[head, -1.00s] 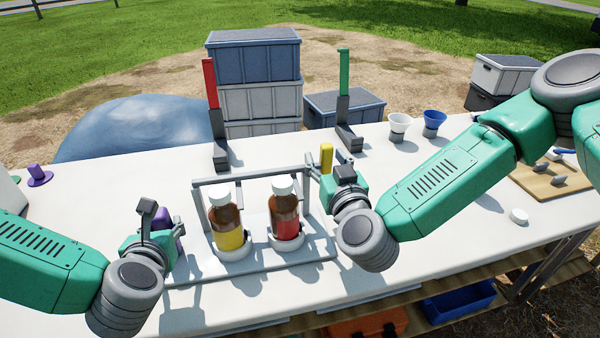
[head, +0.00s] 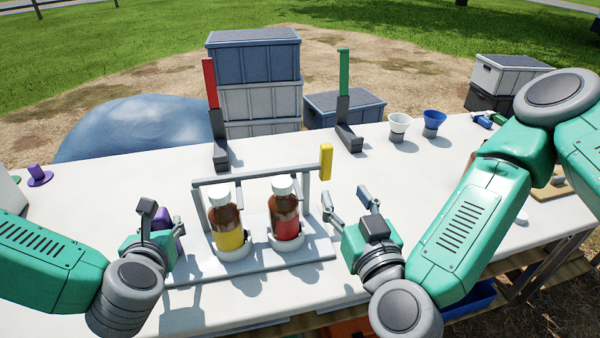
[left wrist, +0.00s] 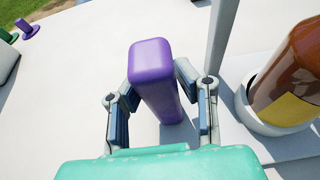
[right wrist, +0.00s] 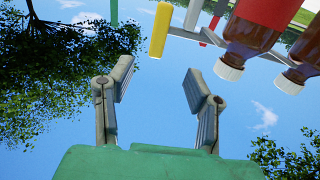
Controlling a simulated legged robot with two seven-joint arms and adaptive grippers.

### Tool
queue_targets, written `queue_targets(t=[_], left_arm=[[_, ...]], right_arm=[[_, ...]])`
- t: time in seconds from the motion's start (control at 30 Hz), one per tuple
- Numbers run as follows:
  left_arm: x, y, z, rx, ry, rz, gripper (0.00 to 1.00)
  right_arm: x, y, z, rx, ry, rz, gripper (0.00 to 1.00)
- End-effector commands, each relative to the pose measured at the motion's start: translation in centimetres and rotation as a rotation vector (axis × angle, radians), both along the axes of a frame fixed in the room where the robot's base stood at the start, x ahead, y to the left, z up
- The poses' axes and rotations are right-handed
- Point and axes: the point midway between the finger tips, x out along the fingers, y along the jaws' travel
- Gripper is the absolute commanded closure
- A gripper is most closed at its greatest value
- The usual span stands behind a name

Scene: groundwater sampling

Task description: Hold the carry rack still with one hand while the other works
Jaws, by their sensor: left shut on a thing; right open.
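The carry rack (head: 305,252) stands on the white table with a grey frame over a pale base. Two brown bottles with white caps sit upright in its ring holders: one with a yellow label (head: 229,238), one with a red label (head: 286,228). A purple handle (left wrist: 155,75) is at the rack's left end; a yellow handle (head: 326,161) is at its right end and also shows in the right wrist view (right wrist: 160,32). My left gripper (head: 163,217) is shut on the purple handle, one finger on each side. My right gripper (head: 347,200) is open and empty, right of the rack, apart from the yellow handle.
Behind the rack stand a red post (head: 210,84) and a green post (head: 343,72) on grey bases. White (head: 398,127) and blue (head: 433,122) funnel-shaped cups are at the back right. A board (head: 553,190) lies at the right. The table behind my right gripper is clear.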

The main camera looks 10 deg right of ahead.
Motion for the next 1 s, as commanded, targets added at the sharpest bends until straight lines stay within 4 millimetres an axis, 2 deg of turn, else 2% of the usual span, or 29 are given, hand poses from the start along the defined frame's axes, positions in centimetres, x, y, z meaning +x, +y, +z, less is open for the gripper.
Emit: queue_targets(t=[0.4, 0.43, 0.5, 0.83, 1.0], left_arm=[[0.0, 0.0, 0.1, 0.0, -0.002, 0.0, 1.0], [0.0, 0.0, 0.1, 0.0, -0.002, 0.0, 0.67], [0.0, 0.0, 0.1, 0.0, -0.002, 0.0, 0.49], [-0.2, 0.0, 0.1, 0.0, 0.0, 0.0, 0.49], [-2.2, 0.0, 0.8, -0.002, 0.002, -0.001, 0.49]], right_arm=[[-0.3, 0.0, 0.1, 0.0, -0.002, -0.001, 0.55], [-0.3, 0.0, 0.1, 0.0, -0.002, -0.001, 0.55], [-0.3, 0.0, 0.1, 0.0, -0.002, -0.001, 0.55], [-0.3, 0.0, 0.1, 0.0, -0.001, -0.001, 0.55], [-0.3, 0.0, 0.1, 0.0, -0.001, 0.0, 0.55]])
